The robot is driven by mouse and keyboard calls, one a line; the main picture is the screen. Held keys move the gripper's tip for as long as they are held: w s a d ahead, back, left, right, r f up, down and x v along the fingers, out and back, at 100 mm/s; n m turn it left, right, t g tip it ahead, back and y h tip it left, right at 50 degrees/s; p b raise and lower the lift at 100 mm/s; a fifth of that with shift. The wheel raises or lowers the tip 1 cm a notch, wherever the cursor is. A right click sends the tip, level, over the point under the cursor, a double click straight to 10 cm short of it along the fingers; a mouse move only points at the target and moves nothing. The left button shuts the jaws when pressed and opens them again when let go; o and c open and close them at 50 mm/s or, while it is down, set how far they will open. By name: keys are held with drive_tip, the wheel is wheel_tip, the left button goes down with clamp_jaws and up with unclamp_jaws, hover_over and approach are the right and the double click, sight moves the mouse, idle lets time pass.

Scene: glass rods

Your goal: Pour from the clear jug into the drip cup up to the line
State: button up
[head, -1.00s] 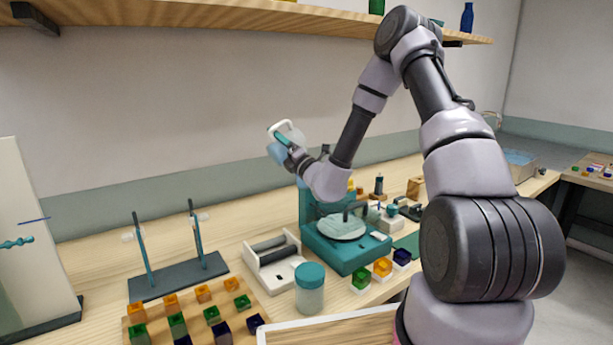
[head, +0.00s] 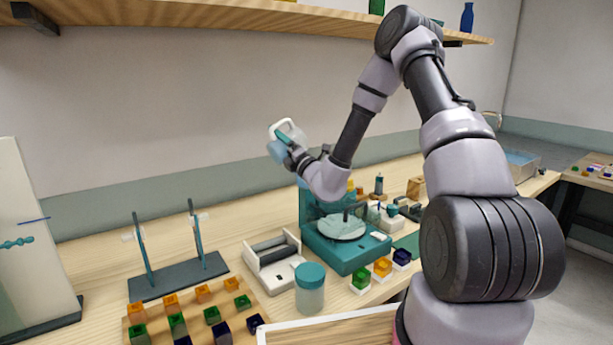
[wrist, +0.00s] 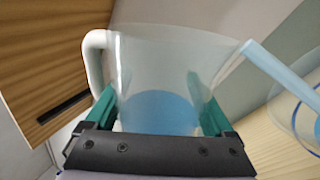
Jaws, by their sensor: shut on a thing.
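The clear jug (wrist: 165,58) fills the middle of the wrist view, with a white handle on its left and blue liquid (wrist: 160,112) low in it. My gripper (wrist: 158,103) is shut on the jug, one teal finger on each side. A pale blue stream (wrist: 283,70) runs from the jug's spout down to the right. It reaches a clear vessel with a blue ring (wrist: 299,112), likely the drip cup, cut off by the right edge; its fill level cannot be told. In the head view the jug (head: 291,131) is tilted high above the bench.
Below stands a teal machine with a round plate (head: 342,258). Nearby are a white-and-grey device (head: 272,258), a teal-lidded jar (head: 309,288), a rod stand (head: 178,278) and a wooden board of coloured blocks (head: 190,315). A shelf (head: 230,17) runs above.

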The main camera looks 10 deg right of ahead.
sight(301, 141)
drive_tip(key=shift+w+d+r+m+t+h, duration=0.1)
drive_tip(key=shift+d+r+m+t+h, duration=0.15)
drive_tip(key=shift+m, duration=0.35)
drive_tip(key=shift+r+m+t+h, duration=0.15)
drive_tip(key=shift+r+m+h, duration=0.15)
drive_tip(key=shift+m, duration=0.3)
idle(1.1)
drive_tip(key=shift+w+d+f+n+g+y, duration=0.35)
drive_tip(key=shift+n+g, duration=0.75)
drive_tip(key=shift+n, duration=1.7)
drive_tip(key=shift+w+d+f+n+g+y, duration=0.15)
drive_tip(key=shift+w+f+n+g+y, duration=0.25)
drive_tip(key=shift+n+g, duration=1.55)
drive_tip(key=shift+w+d+f+n+g+y, duration=0.25)
drive_tip(key=shift+f+n+y, duration=0.2)
drive_tip(key=shift+n, duration=3.2)
drive_tip(key=shift+s, duration=0.15)
drive_tip(key=shift+s+d+r, duration=0.5)
drive_tip(key=shift+s+d, duration=0.15)
drive_tip(key=shift+s, duration=0.9)
drive_tip(key=shift+s+d+r, duration=0.5)
drive_tip(key=shift+s+d, duration=0.1)
drive_tip(key=shift+s, duration=0.9)
drive_tip(key=shift+s+d+r, duration=0.5)
drive_tip(key=shift+s+d, duration=0.15)
drive_tip(key=shift+s, duration=0.9)
